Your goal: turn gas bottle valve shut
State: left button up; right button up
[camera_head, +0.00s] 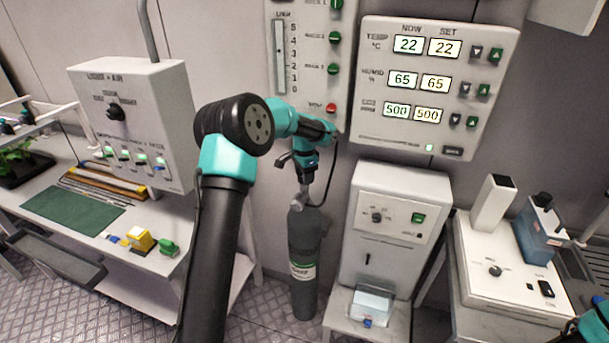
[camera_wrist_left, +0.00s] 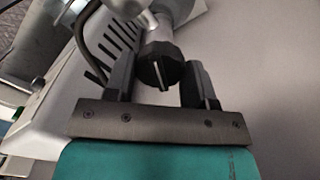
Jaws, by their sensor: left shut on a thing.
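The gas bottle (camera_head: 304,262), a dark grey cylinder with a pale green label, stands upright on the floor against the wall. Its valve top is largely hidden by my left gripper (camera_head: 303,198), which reaches down onto it. In the left wrist view, the black ribbed valve knob (camera_wrist_left: 162,66) with a pale pointer line lies between the two fingers of my left gripper (camera_wrist_left: 160,80), shut on it. The pointer line runs roughly along the fingers, slightly tilted.
A white cabinet (camera_head: 393,217) stands close to the right of the bottle. A bench (camera_head: 52,212) with a green mat and small coloured blocks is on the left. Wall panels, one with number displays (camera_head: 437,87), hang above. The floor before the bottle is clear.

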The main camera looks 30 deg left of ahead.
pick_arm(q)
jog(key=n, duration=0.5)
jog(key=shift+n, duration=0.3)
jog(key=n, duration=0.5)
jog(key=shift+n, duration=0.3)
jog(key=n, duration=1.1)
jog(key=o, duration=0.9)
jog(key=shift+r, duration=0.2)
notch_tip(320, 180, up, 17)
jog(key=shift+r, duration=0.1)
